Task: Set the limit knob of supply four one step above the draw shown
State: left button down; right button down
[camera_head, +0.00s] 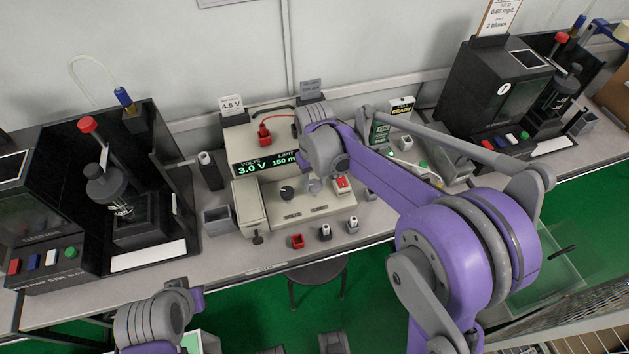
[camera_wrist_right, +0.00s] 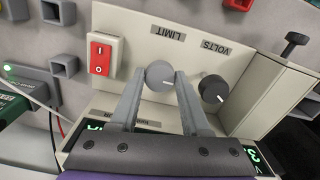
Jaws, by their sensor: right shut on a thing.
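The power supply (camera_head: 255,211) stands mid-bench. Its display (camera_head: 262,164) reads 3.0 V under VOLTS and 150 m under LIMIT, with the rest hidden by my right arm. No supply number is readable. The grey limit knob (camera_wrist_right: 159,76) sits below the LIMIT label in the wrist view, where lettering is upside down. My right gripper (camera_wrist_right: 160,78) is shut on it, one finger each side. A white mark shows on its face. The dark volts knob (camera_head: 287,193) is beside it, also in the wrist view (camera_wrist_right: 214,90).
A red rocker switch (camera_head: 342,185) sits close right of the knobs. A 4.5 V card (camera_head: 231,104) stands behind the supply. Dark testers stand left (camera_head: 146,190) and right (camera_head: 497,90). Small holders (camera_head: 297,241) line the front edge.

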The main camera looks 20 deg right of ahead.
aim_at(315, 184)
dwell(0.3)
jog(key=shift+c, duration=1.9)
grip_release()
notch_tip(315, 184, up, 11)
jog(key=shift+p, duration=0.4)
jog(key=s+d+f+m+t+p, duration=0.1)
jog(key=s+d+t, duration=0.1)
jog(key=s, duration=0.8)
jog(key=s+d+f+m+t+p, duration=0.1)
jog(key=s+d+t+p, duration=0.1)
jog(key=s, duration=0.8)
jog(key=shift+s+d+f+t, duration=0.25)
jog(key=shift+s+f+t, duration=0.15)
jog(key=shift+t, duration=0.3)
